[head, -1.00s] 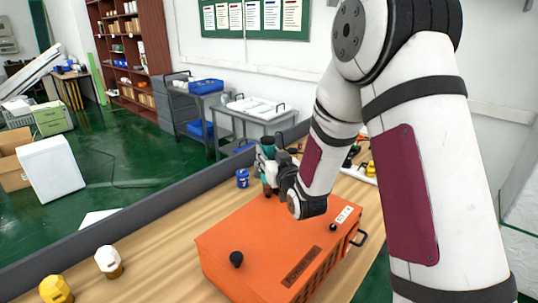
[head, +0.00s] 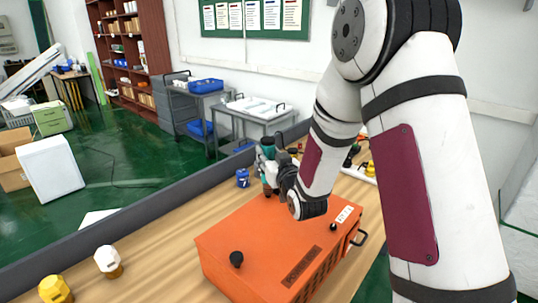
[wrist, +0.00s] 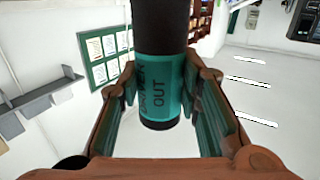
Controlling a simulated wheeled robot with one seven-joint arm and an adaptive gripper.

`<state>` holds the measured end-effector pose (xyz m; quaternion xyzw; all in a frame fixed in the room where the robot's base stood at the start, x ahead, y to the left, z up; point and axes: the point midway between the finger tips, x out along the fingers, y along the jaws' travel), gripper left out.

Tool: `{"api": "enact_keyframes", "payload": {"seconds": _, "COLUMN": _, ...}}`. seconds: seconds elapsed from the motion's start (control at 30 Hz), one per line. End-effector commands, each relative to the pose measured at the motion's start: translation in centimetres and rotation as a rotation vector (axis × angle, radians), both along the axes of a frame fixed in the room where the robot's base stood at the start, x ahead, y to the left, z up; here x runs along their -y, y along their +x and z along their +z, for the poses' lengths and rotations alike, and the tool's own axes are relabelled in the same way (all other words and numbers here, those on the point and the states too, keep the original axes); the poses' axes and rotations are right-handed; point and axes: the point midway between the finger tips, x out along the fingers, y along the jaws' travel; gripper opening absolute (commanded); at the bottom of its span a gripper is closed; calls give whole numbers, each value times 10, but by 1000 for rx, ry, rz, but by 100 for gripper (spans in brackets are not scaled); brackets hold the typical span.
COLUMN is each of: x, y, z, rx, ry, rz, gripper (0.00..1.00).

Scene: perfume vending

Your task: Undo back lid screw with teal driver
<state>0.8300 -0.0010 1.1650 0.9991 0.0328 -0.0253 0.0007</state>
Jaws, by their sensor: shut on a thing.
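The teal driver (wrist: 160,85) stands between my gripper's fingers in the wrist view, with black ends and the word OUT on its teal band. My gripper (head: 272,172) is shut on it, above the far edge of the orange box (head: 245,222). The box's lid carries a black knob (head: 236,259) near the front left and a smaller black knob (head: 333,227) at the right. The driver's lower tip appears to be at the back of the lid, but the arm and gripper partly hide this spot. I cannot tell whether it touches the back screw.
A blue container (head: 243,178) stands on the wooden table behind the box. White (head: 108,261) and yellow (head: 55,290) capped bottles stand at the front left. More items lie at the back right, partly behind my arm. The table left of the box is mostly clear.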

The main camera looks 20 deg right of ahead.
Motion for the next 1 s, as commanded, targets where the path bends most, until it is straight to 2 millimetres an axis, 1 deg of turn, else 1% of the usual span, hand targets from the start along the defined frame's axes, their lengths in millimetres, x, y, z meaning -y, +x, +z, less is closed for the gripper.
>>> {"api": "enact_keyframes", "payload": {"seconds": 1.0, "x": 0, "y": 1, "z": -10, "rx": 3, "ry": 0, "rz": 0, "gripper": 0}}
